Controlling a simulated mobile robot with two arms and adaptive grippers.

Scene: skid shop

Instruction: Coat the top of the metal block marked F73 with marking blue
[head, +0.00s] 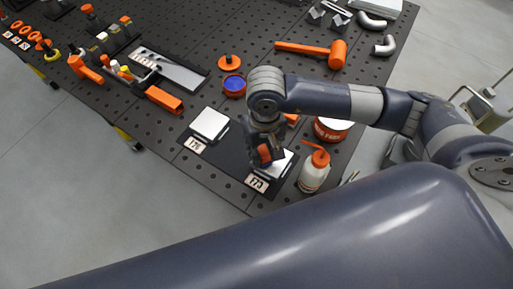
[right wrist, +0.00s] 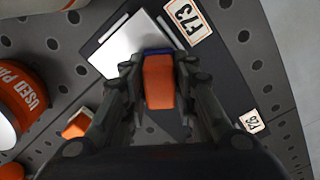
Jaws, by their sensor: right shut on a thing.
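The metal block marked F73 (head: 286,162) lies on a dark mat (head: 222,160), beside its F73 label (head: 257,183). It also shows in the right wrist view (right wrist: 128,45), where the visible part of its top is bare and pale. My right gripper (head: 265,152) is shut on an orange-handled applicator (right wrist: 159,82) over this block; a blue edge shows at the applicator's far end. I cannot tell whether it touches the block. An open pot of blue (head: 233,85) stands behind, its orange lid (head: 229,63) beside it. My left gripper is not in view.
A second metal block (head: 209,124) with its own label (head: 194,145) lies left on the mat. A white bottle with orange cap (head: 314,172) stands close right of F73. A used-rag tin (head: 332,128) is behind it. An orange mallet (head: 318,51) lies farther back.

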